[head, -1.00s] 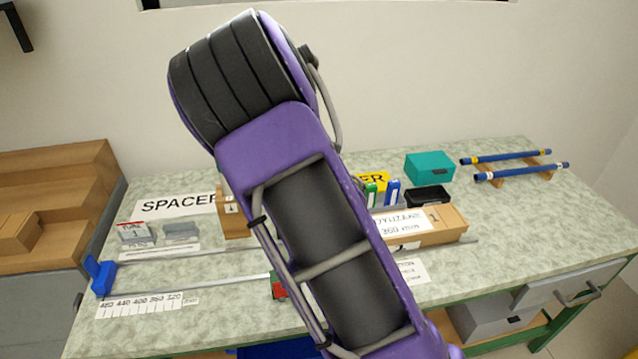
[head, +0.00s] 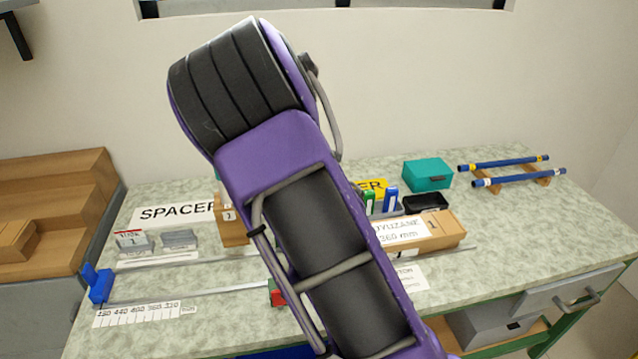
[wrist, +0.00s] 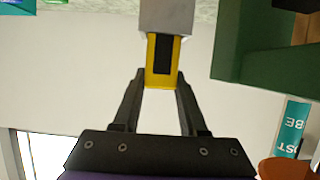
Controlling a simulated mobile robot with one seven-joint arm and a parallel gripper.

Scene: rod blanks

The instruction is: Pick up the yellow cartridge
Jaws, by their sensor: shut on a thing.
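In the wrist view, the yellow cartridge (wrist: 152,77) has a dark inset face. It sits between the two dark fingertips of my gripper (wrist: 161,79), which is shut on its near end. The cartridge's far end meets a grey block (wrist: 166,16) at the top of the picture; I cannot tell whether it is inside the block or only against it. In the head view, my own purple arm fills the middle and hides my gripper and the cartridge.
A green block (wrist: 245,50) stands close on the right in the wrist view, with a teal labelled item (wrist: 291,128) below it.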

